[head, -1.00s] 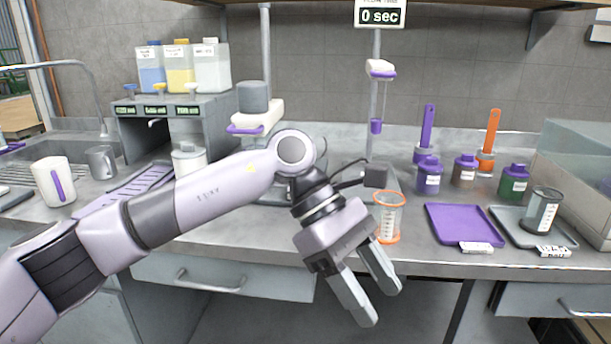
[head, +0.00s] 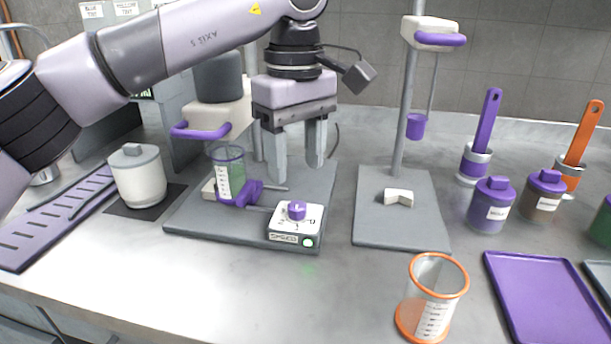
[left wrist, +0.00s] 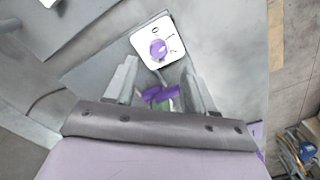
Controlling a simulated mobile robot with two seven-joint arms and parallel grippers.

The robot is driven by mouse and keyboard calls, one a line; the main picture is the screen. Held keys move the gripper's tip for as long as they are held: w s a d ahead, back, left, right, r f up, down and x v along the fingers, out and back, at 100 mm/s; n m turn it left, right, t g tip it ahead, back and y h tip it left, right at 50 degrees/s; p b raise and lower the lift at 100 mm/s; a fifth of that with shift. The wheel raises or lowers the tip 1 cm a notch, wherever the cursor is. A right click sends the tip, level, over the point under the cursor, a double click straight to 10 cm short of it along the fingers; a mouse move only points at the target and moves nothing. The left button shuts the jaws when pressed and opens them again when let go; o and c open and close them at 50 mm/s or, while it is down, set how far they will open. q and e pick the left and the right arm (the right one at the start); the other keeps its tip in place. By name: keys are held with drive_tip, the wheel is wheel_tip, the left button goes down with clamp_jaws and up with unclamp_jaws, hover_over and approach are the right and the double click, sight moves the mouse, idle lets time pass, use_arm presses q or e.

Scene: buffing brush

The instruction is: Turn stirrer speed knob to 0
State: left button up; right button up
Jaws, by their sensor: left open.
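The stirrer speed knob (head: 297,209) is a small purple dial on a white control box (head: 284,236) with a lit green spot, at the front of the grey stirrer base (head: 195,222). In the left wrist view the knob (left wrist: 158,49) sits on a white face with a "0" and other marks. My left gripper (head: 296,168) is open and empty, pointing down above and behind the knob, apart from it. A clear beaker with a purple rim (head: 226,175) and purple clamp (head: 240,193) stands left of the fingers. My right gripper is not in view.
A second grey stand (head: 400,225) with a small white piece stands to the right. An orange-rimmed beaker (head: 433,298) is near the front, with a purple tray (head: 545,295) beside it. A white jar (head: 137,176) stands at left. The counter in front of the control box is clear.

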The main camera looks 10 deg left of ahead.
sight(297, 204)
use_arm(q)
drive_tip(key=shift+w, duration=0.25)
drive_tip(key=shift+f, duration=0.35)
drive_tip(key=shift+s+f+b, duration=0.15)
drive_tip(key=shift+f+b, duration=0.4)
drive_tip(key=shift+f, duration=2.6)
clamp_jaws()
